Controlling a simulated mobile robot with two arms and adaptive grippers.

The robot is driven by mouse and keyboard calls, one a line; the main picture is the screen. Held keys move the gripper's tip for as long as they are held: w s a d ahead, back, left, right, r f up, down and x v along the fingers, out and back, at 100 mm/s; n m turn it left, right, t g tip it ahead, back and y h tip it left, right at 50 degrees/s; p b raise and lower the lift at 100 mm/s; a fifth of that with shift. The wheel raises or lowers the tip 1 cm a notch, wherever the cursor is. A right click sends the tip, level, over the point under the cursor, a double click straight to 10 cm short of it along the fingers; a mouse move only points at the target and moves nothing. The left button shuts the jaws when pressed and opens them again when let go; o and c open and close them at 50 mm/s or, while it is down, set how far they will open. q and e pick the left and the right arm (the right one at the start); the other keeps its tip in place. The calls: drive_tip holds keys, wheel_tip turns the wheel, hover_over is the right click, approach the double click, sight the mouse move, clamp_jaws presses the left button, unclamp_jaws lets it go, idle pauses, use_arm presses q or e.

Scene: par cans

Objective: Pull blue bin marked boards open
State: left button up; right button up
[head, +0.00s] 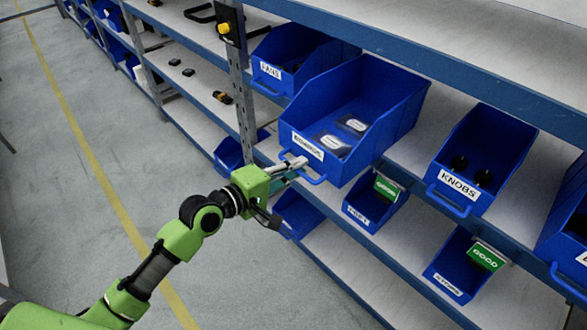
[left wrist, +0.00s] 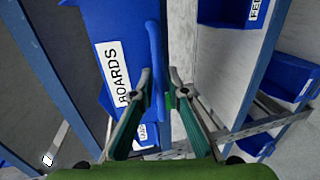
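The blue bin marked BOARDS (head: 375,98) juts out past the shelf's front edge, farther than its neighbours. Flat dark items with white labels lie in it. Its front label and handle (head: 312,180) face my left arm. My left gripper (head: 292,168) is at this handle. In the left wrist view the BOARDS bin (left wrist: 118,45) fills the upper middle, and its blue handle (left wrist: 157,60) runs between the two fingertips of the left gripper (left wrist: 160,82), which look closed onto it. My right gripper is in neither view.
A blue bin marked FANS (head: 290,55) stands to the left and one marked KNOBS (head: 485,150) to the right. Smaller blue bins with green tags (head: 487,257) sit on the shelf below. A metal upright (head: 240,95) stands left of the BOARDS bin. The aisle floor (head: 60,150) is clear.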

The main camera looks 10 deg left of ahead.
use_arm(q)
drive_tip(key=v, duration=1.2)
